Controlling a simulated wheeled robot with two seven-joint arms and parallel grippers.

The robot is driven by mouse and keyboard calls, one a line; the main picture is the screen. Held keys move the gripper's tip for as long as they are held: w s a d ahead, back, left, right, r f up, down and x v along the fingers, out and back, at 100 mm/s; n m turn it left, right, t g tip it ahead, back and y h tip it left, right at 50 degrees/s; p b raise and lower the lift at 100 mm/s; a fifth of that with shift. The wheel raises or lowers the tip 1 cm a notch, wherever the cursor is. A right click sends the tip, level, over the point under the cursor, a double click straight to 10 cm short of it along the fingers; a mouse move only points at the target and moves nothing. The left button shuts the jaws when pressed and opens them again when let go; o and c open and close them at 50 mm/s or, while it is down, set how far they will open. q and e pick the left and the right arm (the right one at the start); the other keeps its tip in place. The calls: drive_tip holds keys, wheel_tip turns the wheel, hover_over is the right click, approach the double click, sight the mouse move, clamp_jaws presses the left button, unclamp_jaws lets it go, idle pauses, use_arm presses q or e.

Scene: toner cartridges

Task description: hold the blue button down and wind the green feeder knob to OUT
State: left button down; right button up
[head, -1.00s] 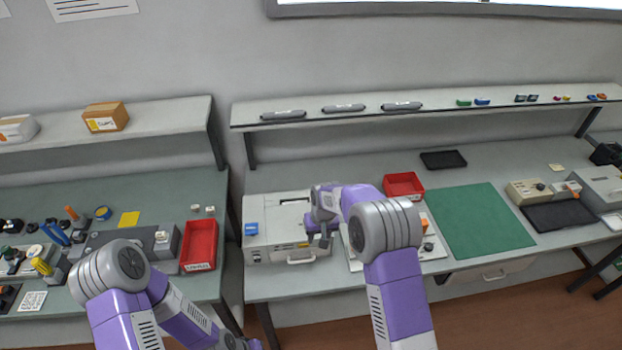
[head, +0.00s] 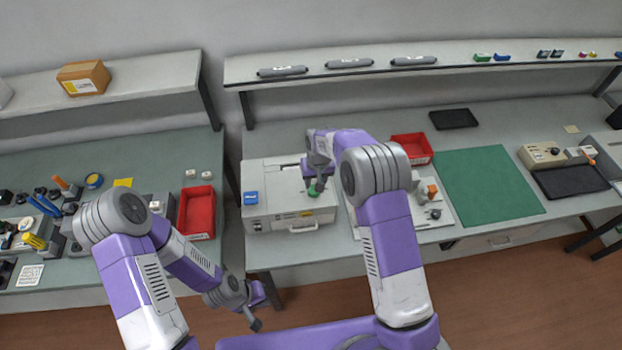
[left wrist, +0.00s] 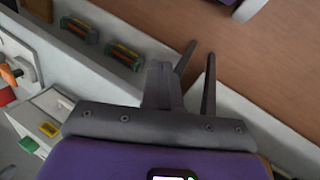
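The light grey machine (head: 275,177) stands on the right-hand bench in the head view. The blue button (head: 250,198) is at its front left and nothing touches it. The green feeder knob (head: 315,191) is on its right part, partly hidden by my right gripper (head: 318,184). That gripper is right at the knob; I cannot tell whether its fingers are closed on it. My left gripper (head: 262,310) hangs low in front of the bench, away from the machine. In the left wrist view its two fingers (left wrist: 199,54) are apart with nothing between them.
A white board with small parts (head: 430,215), a red bin (head: 412,148) and a green mat (head: 488,187) lie right of the machine. A red tray (head: 197,212) is on the left bench.

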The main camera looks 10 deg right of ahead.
drive_tip(key=shift+w, duration=0.1)
use_arm(q)
drive_tip(key=w+a+r+m+y, duration=0.1)
drive_tip(key=w+r, duration=0.1)
drive_tip(key=w, duration=0.6)
drive_tip(key=w+a+r, duration=0.1)
drive_tip(key=w+r, duration=0.1)
drive_tip(key=w, duration=0.5)
use_arm(e)
drive_tip(key=shift+w+f, duration=0.1)
use_arm(q)
drive_tip(key=w+r+m+t+y, duration=0.1)
drive_tip(key=w+r+t+y, duration=0.1)
drive_tip(key=w+r, duration=1.2)
drive_tip(key=x, duration=0.5)
drive_tip(key=shift+s+d, duration=0.2)
drive_tip(key=shift+f, duration=0.15)
use_arm(e)
drive_tip(key=shift+f, duration=0.1)
